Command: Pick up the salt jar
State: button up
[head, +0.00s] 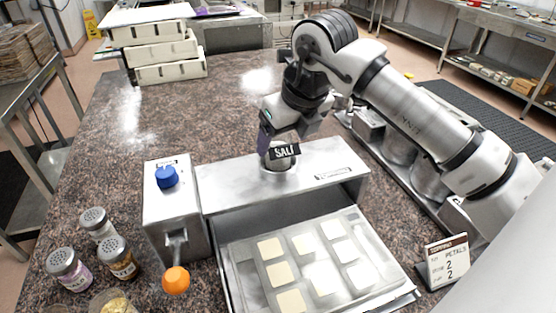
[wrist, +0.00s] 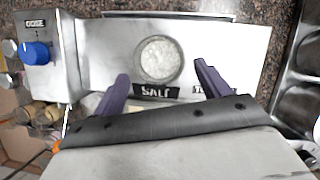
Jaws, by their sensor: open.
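The salt jar (head: 279,165) stands upright on top of the steel machine (head: 335,167), with a black SALT label facing the front. In the wrist view the jar (wrist: 158,58) shows a round top with white grains, and the label lies at its near edge. My gripper (wrist: 163,74) is open, its two purple fingers pointing at the jar with one toward each side. I cannot tell whether either finger touches it. In the head view my gripper (head: 268,139) is close above and behind the jar, partly hidden by the label.
A tray (head: 234,270) with several pale squares lies before the machine. A unit with a blue knob (head: 166,177) and orange ball (head: 176,280) stands left. Several shaker jars (head: 68,268) are at front left. A small sign (head: 447,262) stands right.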

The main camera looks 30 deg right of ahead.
jog(key=x, duration=0.3)
jog(key=shift+w+a+f+b, duration=0.1)
jog(key=shift+w+b, duration=0.15)
jog(key=shift+b, duration=0.15)
jog(key=c, duration=0.9)
jog(key=shift+c, duration=0.2)
